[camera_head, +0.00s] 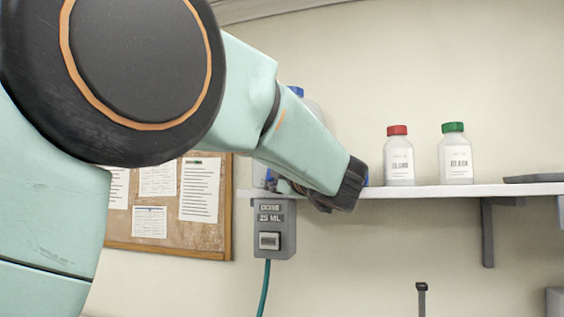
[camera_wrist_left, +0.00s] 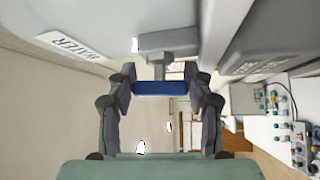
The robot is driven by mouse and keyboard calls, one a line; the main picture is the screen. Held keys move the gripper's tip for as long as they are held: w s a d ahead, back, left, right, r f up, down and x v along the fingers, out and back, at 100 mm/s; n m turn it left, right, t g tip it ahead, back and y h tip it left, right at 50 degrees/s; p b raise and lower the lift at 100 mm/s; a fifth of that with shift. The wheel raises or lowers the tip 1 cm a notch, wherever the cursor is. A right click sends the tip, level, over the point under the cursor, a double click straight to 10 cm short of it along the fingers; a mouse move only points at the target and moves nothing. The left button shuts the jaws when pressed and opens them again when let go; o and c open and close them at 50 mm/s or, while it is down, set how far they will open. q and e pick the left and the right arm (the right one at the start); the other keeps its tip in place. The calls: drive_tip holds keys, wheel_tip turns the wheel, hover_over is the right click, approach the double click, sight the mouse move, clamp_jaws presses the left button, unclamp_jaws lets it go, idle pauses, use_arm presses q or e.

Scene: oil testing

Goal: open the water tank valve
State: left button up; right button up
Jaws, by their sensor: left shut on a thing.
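In the left wrist view, the water tank (camera_wrist_left: 98,14) is a pale body with a WATER label (camera_wrist_left: 70,45). A grey fitting (camera_wrist_left: 180,42) comes out from it and carries a blue valve handle (camera_wrist_left: 160,88). My left gripper (camera_wrist_left: 160,95) has one finger on each side of the blue handle and is shut on it. In the head view, my left arm reaches to the shelf and hides most of the tank and the valve; only bits of blue and clear plastic show around it. My right gripper is in neither view.
A shelf (camera_head: 430,191) holds a red-capped bottle (camera_head: 399,160) and a green-capped bottle (camera_head: 456,160). A grey 25 ML box (camera_head: 273,230) with a green hose (camera_head: 264,290) hangs below it. A corkboard (camera_head: 170,235) is on the wall. The wrist view shows a bench (camera_wrist_left: 268,135) with small coloured items.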

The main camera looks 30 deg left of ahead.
use_arm(q)
drive_tip(key=shift+s+r+n+g+h+p, duration=0.1)
drive_tip(key=shift+n+g+h+p, duration=0.4)
drive_tip(key=shift+n+p, duration=0.3)
drive_tip(key=shift+f+n+h, duration=0.25)
drive_tip(key=shift+n+h, duration=0.05)
